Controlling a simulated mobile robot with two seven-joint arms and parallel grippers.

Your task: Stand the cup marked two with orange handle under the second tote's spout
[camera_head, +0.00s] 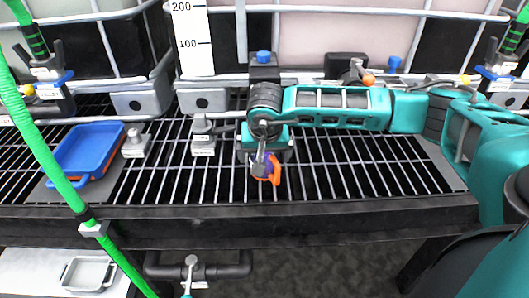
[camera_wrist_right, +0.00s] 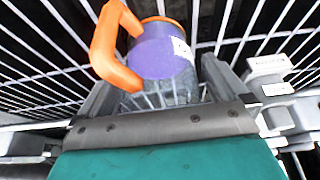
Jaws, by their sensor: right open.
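The cup with the orange handle (camera_head: 275,170) stands on the black grating, mostly hidden by my right wrist in the head view. In the right wrist view the cup (camera_wrist_right: 160,52) has a purple body, an orange handle on its left and a white label whose mark I cannot read. My right gripper (camera_head: 262,160) is over the cup. In the wrist view its open fingers (camera_wrist_right: 155,90) lie to either side of the cup's body, with no clear contact. A blue-capped outlet (camera_head: 263,57) sits on the middle tote; the spout below is hidden by my arm. My left gripper is out of view.
Large totes line the back. Blue trays (camera_head: 88,152) lie on the grating at left. A green hose (camera_head: 60,165) crosses the left side. The grating right of the cup is clear.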

